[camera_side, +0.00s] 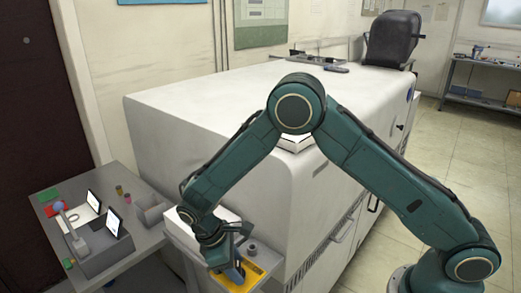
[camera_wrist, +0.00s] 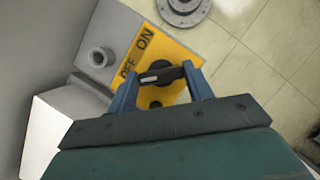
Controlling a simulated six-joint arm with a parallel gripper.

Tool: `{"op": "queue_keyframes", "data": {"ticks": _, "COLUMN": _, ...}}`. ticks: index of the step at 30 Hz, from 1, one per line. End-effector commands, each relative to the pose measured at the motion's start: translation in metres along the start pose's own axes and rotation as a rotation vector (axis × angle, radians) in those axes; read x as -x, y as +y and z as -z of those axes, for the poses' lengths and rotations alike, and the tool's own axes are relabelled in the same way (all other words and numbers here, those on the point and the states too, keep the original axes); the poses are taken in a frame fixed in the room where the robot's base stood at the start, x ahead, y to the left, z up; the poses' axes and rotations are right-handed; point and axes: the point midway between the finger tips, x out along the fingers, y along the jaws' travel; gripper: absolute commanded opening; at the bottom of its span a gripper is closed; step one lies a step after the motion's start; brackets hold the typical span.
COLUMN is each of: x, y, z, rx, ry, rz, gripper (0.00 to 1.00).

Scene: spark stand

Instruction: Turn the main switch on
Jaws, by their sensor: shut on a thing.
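The main switch (camera_wrist: 160,74) has a black handle on a yellow plate (camera_wrist: 189,55) lettered OFF and ON. In the wrist view my gripper (camera_wrist: 160,82) has its two blue fingers at either end of the dark handle, shut on it. The handle's black round base shows just behind the fingers. The handle lies crosswise between the fingers; which label it points to, I cannot tell. In the side view my gripper (camera_side: 232,262) is low over the yellow plate (camera_side: 252,277) at the front of the white machine, and hides most of the handle.
A grey knob (camera_wrist: 99,57) stands beside the plate. The large white machine (camera_side: 200,105) rises behind my gripper. A grey side table (camera_side: 140,247) with small items stands at the left. Tiled floor (camera_side: 455,140) is open at the right.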

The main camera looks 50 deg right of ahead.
Motion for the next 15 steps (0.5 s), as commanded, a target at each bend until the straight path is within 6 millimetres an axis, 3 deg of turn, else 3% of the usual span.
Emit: {"op": "queue_keyframes", "data": {"ticks": 15, "x": 0.0008, "y": 0.0018, "z": 0.0003, "rx": -0.141, "ry": 0.001, "rz": 0.058, "gripper": 0.28}}
